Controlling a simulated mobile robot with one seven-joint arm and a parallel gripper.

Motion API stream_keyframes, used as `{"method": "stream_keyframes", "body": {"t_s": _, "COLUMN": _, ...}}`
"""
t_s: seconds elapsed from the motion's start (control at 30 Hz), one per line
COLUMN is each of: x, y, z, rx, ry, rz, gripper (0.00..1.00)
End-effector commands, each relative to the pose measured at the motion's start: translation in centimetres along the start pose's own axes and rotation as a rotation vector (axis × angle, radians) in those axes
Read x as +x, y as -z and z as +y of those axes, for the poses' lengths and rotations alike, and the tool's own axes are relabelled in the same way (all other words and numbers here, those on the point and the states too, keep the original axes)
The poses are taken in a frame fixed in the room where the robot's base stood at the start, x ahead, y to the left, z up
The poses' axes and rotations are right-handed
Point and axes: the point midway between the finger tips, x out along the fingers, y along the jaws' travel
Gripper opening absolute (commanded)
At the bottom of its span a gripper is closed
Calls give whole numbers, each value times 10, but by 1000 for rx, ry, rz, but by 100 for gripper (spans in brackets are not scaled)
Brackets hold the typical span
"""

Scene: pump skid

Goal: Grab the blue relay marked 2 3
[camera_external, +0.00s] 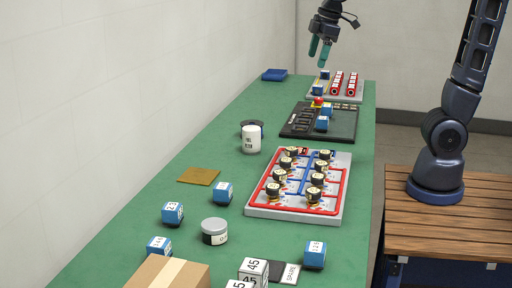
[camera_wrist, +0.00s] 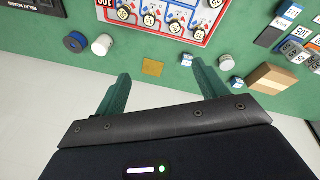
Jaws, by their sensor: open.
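Blue relays with white labels stand on the green table. The one at the left (camera_external: 172,213) seems to be marked 2 3, though the print is small. Another blue relay (camera_external: 223,193) stands just right of and behind it, its label hard to read. A third (camera_external: 159,246) is in front, beside the box. My gripper (camera_external: 320,50) is open and empty, raised above the table's far end, well away from these relays. In the wrist view its teal fingers (camera_wrist: 161,85) are spread apart. I cannot tell whether the 2 3 relay shows there; the right finger may hide it.
A grey jar (camera_external: 214,232), a cardboard box (camera_external: 168,273) and a brass plate (camera_external: 199,176) are near the relays. A white cup (camera_external: 251,139) stands farther back. The red-and-blue board (camera_external: 335,192) takes up the table's right side. The wall runs along the left.

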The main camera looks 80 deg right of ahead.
Motion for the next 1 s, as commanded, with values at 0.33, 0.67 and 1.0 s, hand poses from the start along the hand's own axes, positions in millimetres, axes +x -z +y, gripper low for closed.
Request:
{"method": "stream_keyframes", "body": {"t_s": 0.33, "x": 32, "y": 103, "z": -2, "rx": -245, "ry": -2, "rz": -83, "gripper": 72}}
{"method": "stream_keyframes", "body": {"t_s": 0.67, "x": 82, "y": 195, "z": -21, "rx": -476, "ry": -2, "rz": -157, "gripper": 72}}
{"method": "stream_keyframes", "body": {"t_s": 1.0, "x": 153, "y": 280, "z": -58, "rx": -713, "ry": 3, "rz": -233, "gripper": 72}}
